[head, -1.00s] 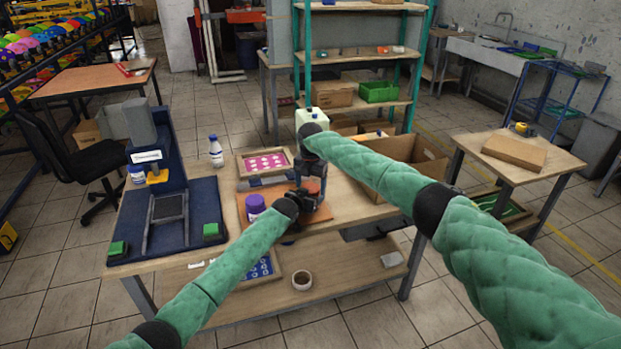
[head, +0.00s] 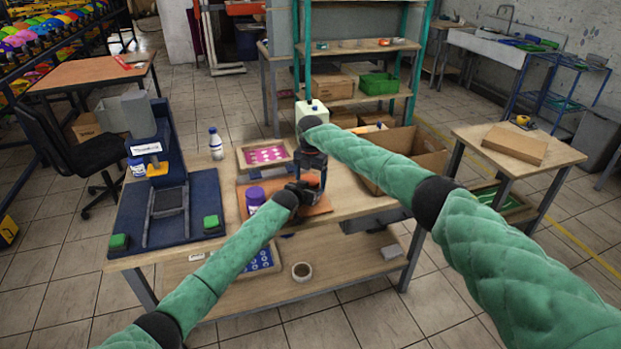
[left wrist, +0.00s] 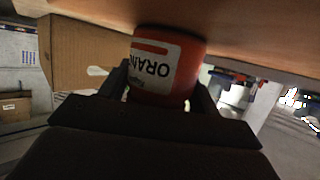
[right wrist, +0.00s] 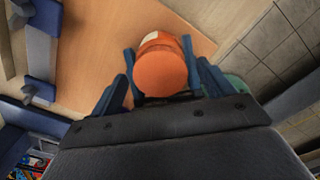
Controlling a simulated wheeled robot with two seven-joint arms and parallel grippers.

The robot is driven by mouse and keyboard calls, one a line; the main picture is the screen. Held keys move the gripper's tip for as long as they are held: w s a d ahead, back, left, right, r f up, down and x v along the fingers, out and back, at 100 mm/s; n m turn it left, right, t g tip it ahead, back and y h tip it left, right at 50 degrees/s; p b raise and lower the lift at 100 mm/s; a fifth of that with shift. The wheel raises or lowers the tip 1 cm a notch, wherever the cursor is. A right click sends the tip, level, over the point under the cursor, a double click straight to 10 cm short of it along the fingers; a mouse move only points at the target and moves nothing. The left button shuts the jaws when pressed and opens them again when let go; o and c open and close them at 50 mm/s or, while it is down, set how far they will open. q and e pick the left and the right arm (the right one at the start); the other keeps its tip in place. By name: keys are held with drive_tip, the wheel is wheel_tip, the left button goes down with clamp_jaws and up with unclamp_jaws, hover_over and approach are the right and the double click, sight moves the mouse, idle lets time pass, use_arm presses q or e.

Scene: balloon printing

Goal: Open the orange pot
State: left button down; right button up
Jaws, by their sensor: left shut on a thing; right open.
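The orange pot (left wrist: 168,66) stands on the brown board, its label partly reading "ORAN" upside down in the left wrist view. My left gripper (left wrist: 165,92) is shut on the pot's body from the side. In the right wrist view the pot's round orange lid (right wrist: 161,72) is seen from above and looks to be on the pot. My right gripper (right wrist: 161,80) is open, with its fingers on both sides of the lid. In the head view the pot is mostly hidden by my left gripper (head: 303,190) and my right gripper (head: 312,170).
A purple-lidded pot (head: 255,197) stands left of the grippers on the brown board (head: 317,208). A pink tray (head: 265,154) lies behind, and a white bottle (head: 216,146) stands at the back left. The blue machine base (head: 130,210) fills the table's left end.

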drive_tip(key=shift+r, duration=2.25)
use_arm(q)
drive_tip(key=shift+c, duration=1.3)
unclamp_jaws()
